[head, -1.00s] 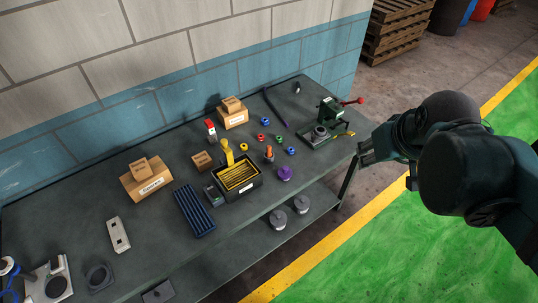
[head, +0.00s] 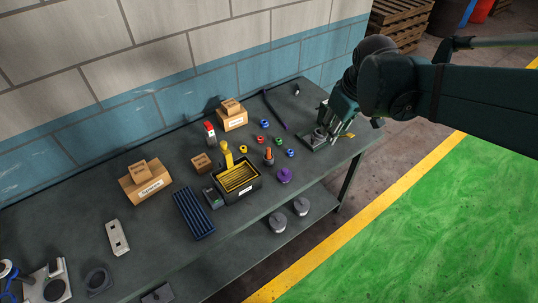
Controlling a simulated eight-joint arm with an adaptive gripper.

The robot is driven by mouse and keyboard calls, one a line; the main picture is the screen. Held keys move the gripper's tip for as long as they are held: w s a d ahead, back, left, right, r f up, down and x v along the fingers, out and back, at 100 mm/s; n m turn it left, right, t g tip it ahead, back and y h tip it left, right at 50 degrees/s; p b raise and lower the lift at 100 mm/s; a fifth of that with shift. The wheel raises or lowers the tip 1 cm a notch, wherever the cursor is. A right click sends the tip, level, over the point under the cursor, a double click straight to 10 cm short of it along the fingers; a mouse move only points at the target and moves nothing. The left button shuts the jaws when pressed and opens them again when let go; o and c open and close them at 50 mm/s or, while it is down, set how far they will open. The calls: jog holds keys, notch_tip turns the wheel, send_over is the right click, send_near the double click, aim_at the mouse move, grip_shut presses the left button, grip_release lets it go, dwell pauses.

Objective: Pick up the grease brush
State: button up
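I cannot single out the grease brush with certainty at this size. A long thin dark stick with a purple end (head: 274,108) lies on the back right of the bench. A yellow upright handle-like piece (head: 227,154) stands at the back of a black tray (head: 245,191) holding yellow strips. A small orange-topped piece (head: 268,157) stands right of the tray. My gripper (head: 332,122) is at the bench's right end, over or in front of a dark green device with a grey base (head: 314,141). Its fingers are too small and dark to tell open from shut.
The bench (head: 150,230) stands against a block wall. Small coloured rings (head: 262,138), a purple knob (head: 284,175), a blue ribbed tray (head: 193,213) and cardboard boxes (head: 146,184) are on it. Grey discs (head: 278,221) sit on the lower shelf.

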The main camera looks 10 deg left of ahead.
jog(key=w+a+f+n+g, duration=0.2)
jog(key=w+a+f+n, duration=0.3)
jog(key=w+a+f, duration=0.5)
jog(key=n+g, duration=0.2)
jog(key=n, duration=0.3)
send_over(269, 148)
jog(key=shift+h, duration=0.4)
jog(key=f, duration=1.2)
jog(key=shift+d+f, duration=0.25)
jog(key=shift+f, duration=0.15)
jog(key=shift+a+f, duration=0.3)
jog(key=shift+f, duration=0.1)
jog(key=shift+f, duration=1.25)
jog(key=shift+s+f, duration=0.15)
jog(key=shift+f, duration=2.45)
